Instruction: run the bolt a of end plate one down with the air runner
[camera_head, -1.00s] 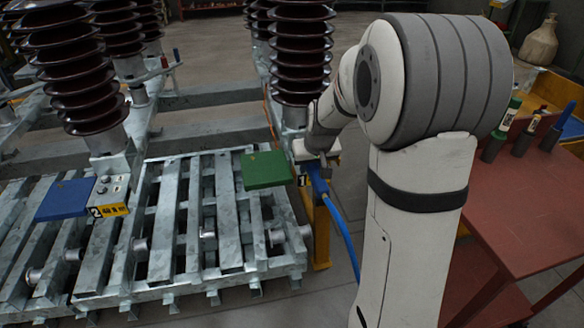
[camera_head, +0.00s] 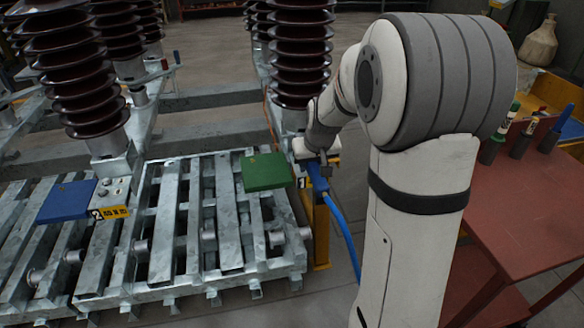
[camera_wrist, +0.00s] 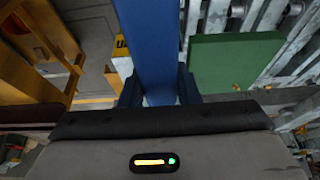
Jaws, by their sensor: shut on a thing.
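My gripper (camera_head: 324,168) is shut on the blue air runner (camera_head: 318,182), beside the yellow "1" label at end plate one. A blue hose (camera_head: 345,238) trails down from the tool. In the wrist view, the two dark fingers of my gripper (camera_wrist: 160,92) clasp the blue runner body (camera_wrist: 150,45), which runs up out of the picture. The tool's working end, bolt a and most of end plate one are hidden behind my arm and the tool, so I cannot tell whether the runner touches the bolt.
A green cover (camera_head: 267,171) lies close left of the tool and also shows in the wrist view (camera_wrist: 235,62). A dark ribbed insulator (camera_head: 302,50) stands behind. A galvanized slatted frame (camera_head: 228,215) fills the left. A red table (camera_head: 520,205) stands right.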

